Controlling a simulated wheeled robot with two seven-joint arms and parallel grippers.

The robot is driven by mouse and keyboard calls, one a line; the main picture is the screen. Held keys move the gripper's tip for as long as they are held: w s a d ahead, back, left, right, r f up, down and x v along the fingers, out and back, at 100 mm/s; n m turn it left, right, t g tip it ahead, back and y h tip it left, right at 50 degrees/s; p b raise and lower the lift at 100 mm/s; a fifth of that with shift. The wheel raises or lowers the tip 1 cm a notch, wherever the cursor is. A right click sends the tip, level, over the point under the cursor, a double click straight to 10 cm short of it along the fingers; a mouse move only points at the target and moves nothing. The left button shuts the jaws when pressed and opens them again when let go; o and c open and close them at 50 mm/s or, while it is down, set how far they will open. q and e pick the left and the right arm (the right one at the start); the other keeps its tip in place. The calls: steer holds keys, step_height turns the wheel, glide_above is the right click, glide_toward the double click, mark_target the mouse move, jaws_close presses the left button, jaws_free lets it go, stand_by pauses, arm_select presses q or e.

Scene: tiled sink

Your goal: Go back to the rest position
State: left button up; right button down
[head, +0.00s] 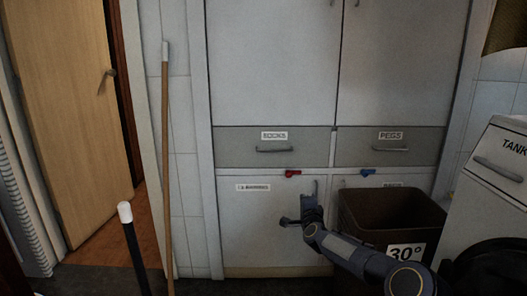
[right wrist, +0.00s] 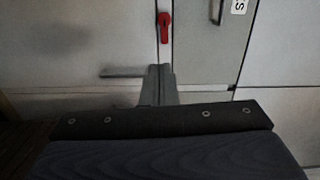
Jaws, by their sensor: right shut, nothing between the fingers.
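My right gripper (head: 289,221) is in front of the lower left cabinet door (head: 262,245) in the head view, with its arm coming in from the lower right. In the right wrist view the right gripper's fingers (right wrist: 159,86) are together with nothing between them. A red latch (right wrist: 165,27) lies just beyond the fingertips there, apart from them as far as I can tell. The red latch also shows in the head view (head: 293,173), above the gripper. My left gripper is not in view.
A brown bin (head: 358,222) marked 30° stands right of my right gripper, close to the forearm. A white unit marked TANK (head: 486,185) is at the far right. A wooden pole (head: 166,190) and a dark stick with a white tip (head: 132,245) stand at left. A blue latch (head: 367,172) is on the right cabinet.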

steer(key=s+r+n+g+y, duration=0.25)
steer(key=s+r+n, duration=0.35)
steer(key=s+r, duration=0.35)
steer(key=s+d+r+n+g+y, duration=0.1)
steer(key=s+r+n, duration=0.1)
steer(key=s, duration=0.5)
steer(key=s+d+r+n+g, duration=0.1)
steer(key=s+n+g, duration=0.1)
steer(key=s, duration=0.4)
steer(key=s+d+f+n+g, duration=0.2)
steer(key=s+f, duration=0.2)
steer(key=s, duration=0.9)
steer(key=s+d+f+n+g+p, duration=0.15)
steer(key=s+f, duration=0.25)
steer(key=s, duration=0.8)
steer(key=s+d+f+n+g+b, duration=0.1)
steer(key=s+f+g, duration=0.25)
steer(key=s, duration=0.95)
step_height(320, 180, up, 37)
steer(key=p, duration=3.8)
steer(key=shift+s+f+h, duration=0.15)
steer(key=shift+s+h, duration=0.2)
steer(key=shift+h, duration=0.1)
steer(key=shift+n, duration=0.25)
